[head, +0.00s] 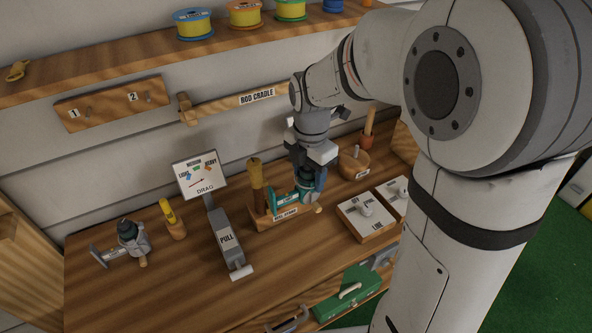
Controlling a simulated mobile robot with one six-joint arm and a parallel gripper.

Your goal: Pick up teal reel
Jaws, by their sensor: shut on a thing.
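The teal reel (307,196) is at the wooden stand with a small label (270,221), near the middle of the workbench. My gripper (308,179) points down over the reel from above and is shut on it. The fingers and wrist hide part of the reel. I cannot tell whether the reel is still touching the stand. A second, darker reel (128,232) with a grey foot lies at the bench's left end, away from my gripper.
A grey PULL lever (226,240) with a drag sign (201,176) stands left of the stand. A green box (348,291) is at the front. Spools (193,24) line the shelf.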

